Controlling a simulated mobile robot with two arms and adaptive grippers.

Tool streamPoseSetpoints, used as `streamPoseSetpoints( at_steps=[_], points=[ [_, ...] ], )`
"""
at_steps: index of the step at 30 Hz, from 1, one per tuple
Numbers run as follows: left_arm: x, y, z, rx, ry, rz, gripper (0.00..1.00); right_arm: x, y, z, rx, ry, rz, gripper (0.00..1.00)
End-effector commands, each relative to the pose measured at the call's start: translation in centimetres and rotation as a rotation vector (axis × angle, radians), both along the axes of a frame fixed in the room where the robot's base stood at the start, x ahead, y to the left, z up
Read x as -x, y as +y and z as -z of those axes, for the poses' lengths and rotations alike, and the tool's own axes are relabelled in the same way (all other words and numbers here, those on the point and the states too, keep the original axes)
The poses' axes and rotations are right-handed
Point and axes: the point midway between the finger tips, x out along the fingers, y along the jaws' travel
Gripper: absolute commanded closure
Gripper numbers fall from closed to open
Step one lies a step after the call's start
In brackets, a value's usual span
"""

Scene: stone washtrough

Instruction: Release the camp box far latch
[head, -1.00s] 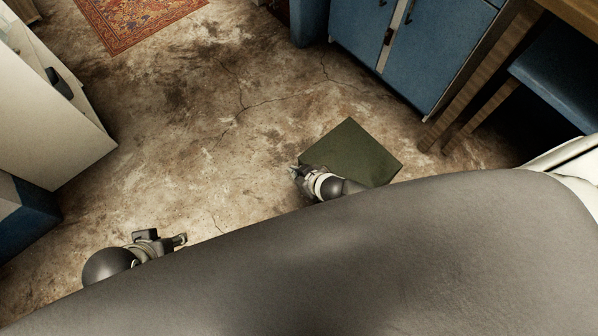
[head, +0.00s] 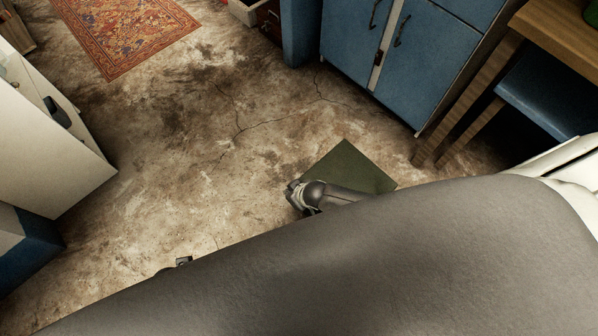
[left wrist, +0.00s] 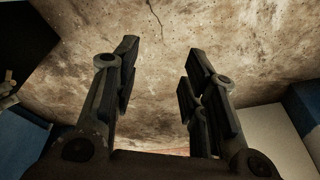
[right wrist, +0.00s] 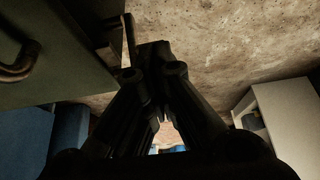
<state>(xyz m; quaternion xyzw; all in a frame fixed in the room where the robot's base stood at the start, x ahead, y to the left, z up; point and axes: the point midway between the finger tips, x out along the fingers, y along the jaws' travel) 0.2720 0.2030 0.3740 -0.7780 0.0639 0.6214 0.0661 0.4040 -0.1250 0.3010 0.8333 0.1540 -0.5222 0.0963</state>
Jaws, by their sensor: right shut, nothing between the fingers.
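The camp box (head: 352,166) is a dark green box on the floor, partly covered by my right arm. My right gripper (head: 293,190) is at its left side in the head view. In the right wrist view, the box's green side (right wrist: 58,62) fills the upper left, with a dark metal handle (right wrist: 20,66). A dark fitting with a thin light edge (right wrist: 126,42) stands beside the fingertips; I cannot tell whether it is the far latch or whether they touch it. My right gripper (right wrist: 150,58) is shut and empty. My left gripper (left wrist: 162,58) is open and empty above the floor.
Blue cabinets (head: 425,55) stand beyond the box, and a wooden table (head: 560,28) is at the right. A white cabinet (head: 50,150) stands at the left. A patterned rug (head: 125,32) lies at the back left. The cracked floor between is clear.

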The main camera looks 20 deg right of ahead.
Motion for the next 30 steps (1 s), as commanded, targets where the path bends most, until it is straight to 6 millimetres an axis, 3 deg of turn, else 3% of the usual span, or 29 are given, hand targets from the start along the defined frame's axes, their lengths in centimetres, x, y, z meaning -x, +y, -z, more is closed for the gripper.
streamPoseSetpoints(
  at_steps=[9, 14, 20, 25, 30],
  points=[
    [1.0, 0.1, 2.2, -0.001, 0.013, 0.002, 0.60, -0.4, 0.4, 0.2, 0.049, 0.128, 0.001, 1.00],
    [0.5, 0.0, 1.5, 0.000, 0.004, 0.001, 0.60, -1.1, 0.7, 0.7, 0.086, 0.226, 0.001, 1.00],
    [-0.9, -0.1, -2.2, 0.003, -0.019, -0.002, 0.60, -1.8, 1.1, 1.4, 0.138, 0.369, 0.001, 1.00],
    [-1.5, -0.1, -6.3, 0.004, -0.042, -0.006, 0.60, -2.4, 1.3, 1.9, 0.183, 0.484, 0.001, 1.00],
    [-1.4, 0.0, -10.0, 0.004, -0.056, -0.009, 0.60, -2.6, 1.3, 2.4, 0.187, 0.492, -0.001, 1.00]
  ],
)
